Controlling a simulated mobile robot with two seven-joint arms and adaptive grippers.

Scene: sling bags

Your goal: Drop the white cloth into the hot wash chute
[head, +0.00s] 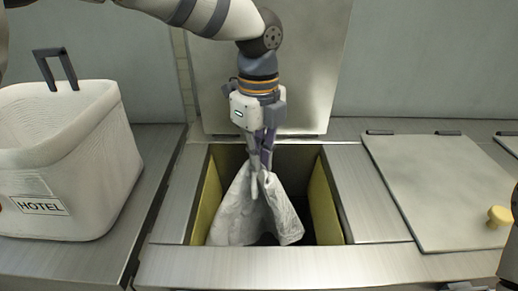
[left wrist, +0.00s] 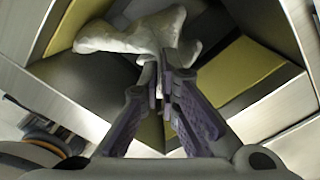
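The white cloth (head: 258,212) hangs in folds from my left gripper (head: 262,168), inside the mouth of an open chute (head: 333,212) with yellow inner walls. The left fingers are closed on the top of the cloth. In the left wrist view, the cloth (left wrist: 130,35) spreads beyond the fingertips (left wrist: 163,70), with the yellow walls around it. The chute's lid (head: 275,65) stands raised behind the opening. A dark part at the right edge of the head view may be my right arm; no right gripper fingers show.
A white basket (head: 75,165) labelled HOTEL, with a dark handle, stands on the left counter. To the right is a closed lid (head: 440,190) with a yellow knob (head: 500,215). The metal rim (head: 270,262) runs along the front of the opening.

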